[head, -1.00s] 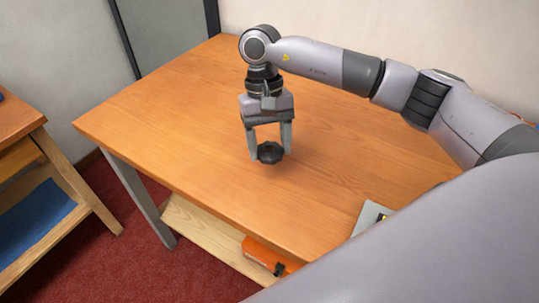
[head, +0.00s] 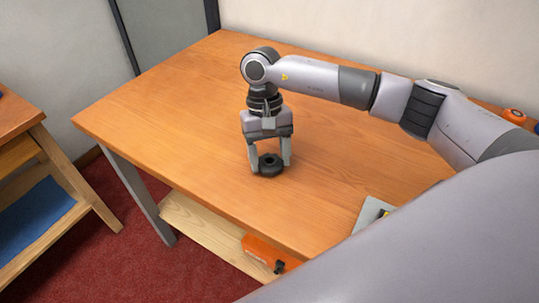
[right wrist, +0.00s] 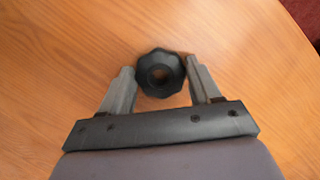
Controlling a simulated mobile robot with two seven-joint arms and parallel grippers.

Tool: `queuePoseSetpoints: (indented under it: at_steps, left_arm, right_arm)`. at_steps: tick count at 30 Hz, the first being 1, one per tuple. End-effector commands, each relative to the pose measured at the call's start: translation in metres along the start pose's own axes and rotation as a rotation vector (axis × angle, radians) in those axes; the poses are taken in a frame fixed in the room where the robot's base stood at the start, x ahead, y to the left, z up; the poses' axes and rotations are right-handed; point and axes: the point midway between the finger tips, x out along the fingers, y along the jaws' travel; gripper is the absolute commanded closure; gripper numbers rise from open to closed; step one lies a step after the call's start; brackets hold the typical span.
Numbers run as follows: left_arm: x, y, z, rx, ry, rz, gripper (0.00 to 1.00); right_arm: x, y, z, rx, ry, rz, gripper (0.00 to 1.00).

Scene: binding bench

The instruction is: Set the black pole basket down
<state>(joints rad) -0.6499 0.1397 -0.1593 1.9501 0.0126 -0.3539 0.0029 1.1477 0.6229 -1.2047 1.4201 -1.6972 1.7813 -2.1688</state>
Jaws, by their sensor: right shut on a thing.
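The black pole basket (head: 270,164) is a small dark ring with a lobed rim and a round hole in its middle. In the head view it is at the wooden bench top (head: 190,110), low between the fingertips; I cannot tell whether it touches the wood. My right gripper (head: 270,163) points down and is shut on the basket. In the right wrist view the basket (right wrist: 161,74) sits between the two grey fingers (right wrist: 160,82), its hole facing the camera. My left gripper is not in view.
The bench top around the basket is clear. A grey tray-like thing (head: 371,214) lies at the bench's front right, partly hidden by my arm. An orange object (head: 268,252) is on the lower shelf (head: 205,226). Another wooden stand (head: 50,170) is at left.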

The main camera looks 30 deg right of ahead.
Motion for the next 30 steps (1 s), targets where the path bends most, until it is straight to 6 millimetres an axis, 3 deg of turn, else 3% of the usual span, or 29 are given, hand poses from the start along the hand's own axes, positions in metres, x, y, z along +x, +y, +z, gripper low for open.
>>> queuePoseSetpoints:
  at_steps: [5, 6, 8, 17, 23, 26, 30]
  left_arm:
    - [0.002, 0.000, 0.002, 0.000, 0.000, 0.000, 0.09]
    - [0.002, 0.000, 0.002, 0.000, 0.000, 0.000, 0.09]
    - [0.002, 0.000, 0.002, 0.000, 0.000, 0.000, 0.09]
    - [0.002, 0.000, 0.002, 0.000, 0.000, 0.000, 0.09]
    - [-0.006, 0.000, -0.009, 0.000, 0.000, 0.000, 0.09]
    - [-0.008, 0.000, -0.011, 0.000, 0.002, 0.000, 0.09]
    - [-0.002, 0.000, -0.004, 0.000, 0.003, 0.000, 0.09]
  right_arm:
    - [0.002, 0.000, -0.001, 0.000, 0.000, 0.000, 0.67]
    - [0.002, 0.000, -0.001, 0.000, 0.000, 0.000, 0.31]
    - [0.002, 0.000, -0.001, 0.000, 0.000, 0.000, 0.12]
    - [0.001, 0.000, 0.000, 0.000, 0.000, 0.000, 0.12]
    - [-0.009, 0.000, 0.003, 0.000, 0.000, 0.000, 0.12]
    - [-0.019, -0.001, 0.002, -0.001, 0.004, -0.002, 0.12]
    - [-0.053, -0.001, 0.001, -0.001, 0.006, -0.002, 0.12]
